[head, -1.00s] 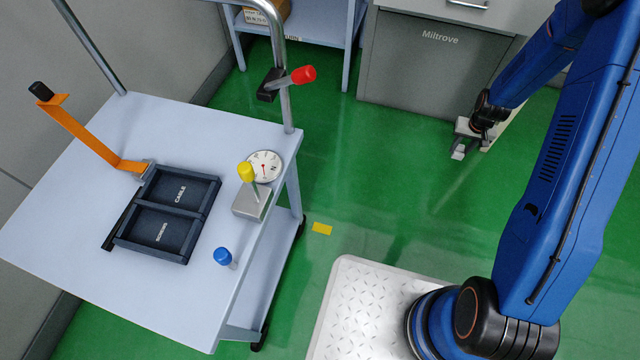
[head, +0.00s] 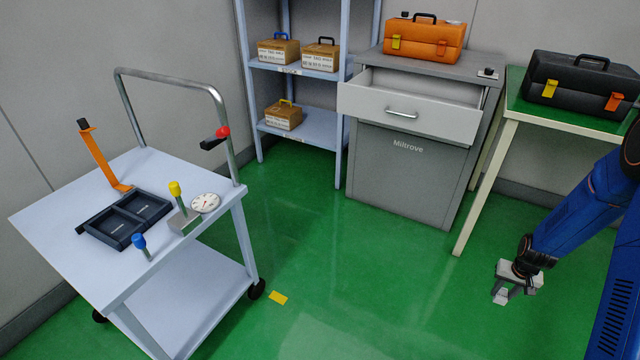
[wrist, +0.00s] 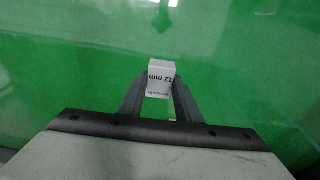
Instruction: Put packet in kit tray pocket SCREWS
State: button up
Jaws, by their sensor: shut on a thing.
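My gripper (head: 506,288) hangs over the green floor at the lower right in the head view, well apart from the cart. In the wrist view my gripper (wrist: 158,100) is shut on a small white packet (wrist: 161,77) printed "12 mm". In the head view the packet (head: 499,298) is a small pale shape at the fingertips. The dark kit tray (head: 110,210) lies on the cart top at the left, with two pockets side by side. Both pockets look empty, and their labels are too small to read now.
The cart (head: 60,245) also holds an orange bracket (head: 100,158), a yellow-topped post (head: 176,192), a dial (head: 205,202) and a blue knob (head: 139,241). Its handle (head: 225,120) carries a red-tipped lever. A cabinet drawer (head: 410,108) stands open.

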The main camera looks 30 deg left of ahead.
aim_at(117, 229)
jog(key=l+u, duration=0.1)
jog(key=u, duration=0.35)
jog(key=l+u, duration=0.1)
jog(key=u, duration=0.35)
jog(key=k+u, duration=0.1)
jog(key=u, duration=0.35)
